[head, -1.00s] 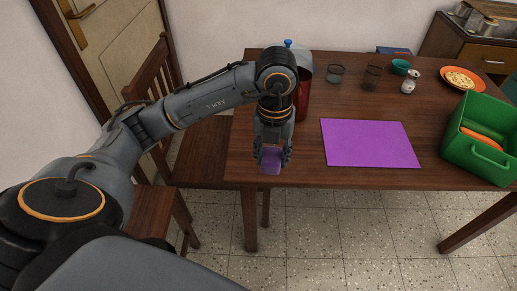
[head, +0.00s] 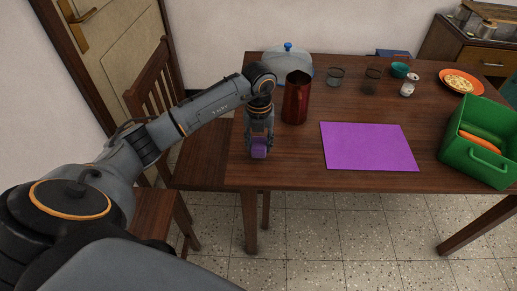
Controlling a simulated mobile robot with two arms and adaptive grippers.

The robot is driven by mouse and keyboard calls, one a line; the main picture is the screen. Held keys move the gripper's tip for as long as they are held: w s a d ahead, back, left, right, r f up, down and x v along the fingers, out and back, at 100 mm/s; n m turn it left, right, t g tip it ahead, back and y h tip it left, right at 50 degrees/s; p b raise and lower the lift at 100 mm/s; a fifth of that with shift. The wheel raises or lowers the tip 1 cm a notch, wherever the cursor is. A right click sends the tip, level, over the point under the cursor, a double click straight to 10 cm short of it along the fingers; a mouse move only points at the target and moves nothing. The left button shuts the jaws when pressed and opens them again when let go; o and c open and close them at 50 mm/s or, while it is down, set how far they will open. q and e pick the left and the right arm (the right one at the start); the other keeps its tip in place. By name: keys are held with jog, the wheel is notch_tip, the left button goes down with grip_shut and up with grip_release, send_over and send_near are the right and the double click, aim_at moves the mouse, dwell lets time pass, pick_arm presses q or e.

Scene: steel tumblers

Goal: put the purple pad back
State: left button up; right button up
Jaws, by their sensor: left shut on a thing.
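My left gripper (head: 259,140) is shut on a small purple pad (head: 259,150), whose lower part shows between the fingertips. The fingers hide the rest of it. The pad is over the front left part of the wooden table (head: 290,165). I cannot tell whether it touches the tabletop. A flat purple mat (head: 368,146) lies on the table to the right of the gripper, apart from it. My right gripper is not in view.
A dark red pitcher (head: 295,98) stands close behind and right of the gripper. Behind it is a pale domed thing with a blue knob (head: 288,62). Two dark tumblers (head: 335,76) (head: 372,79) stand farther back. A green crate (head: 480,142) with orange and green things stands right.

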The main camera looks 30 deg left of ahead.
aim_at(258, 151)
pick_arm(q)
jog(key=shift+w+a+f, duration=0.15)
jog(key=shift+a+f, duration=0.05)
jog(key=shift+f, duration=0.15)
jog(key=shift+f+p, duration=0.35)
jog(key=shift+f, duration=1.1)
jog(key=shift+f, duration=0.2)
jog(key=o, duration=1.1)
jog(key=shift+r, duration=0.1)
notch_tip(258, 151, up, 12)
jog(key=shift+r+b, duration=0.15)
jog(key=shift+b, duration=0.4)
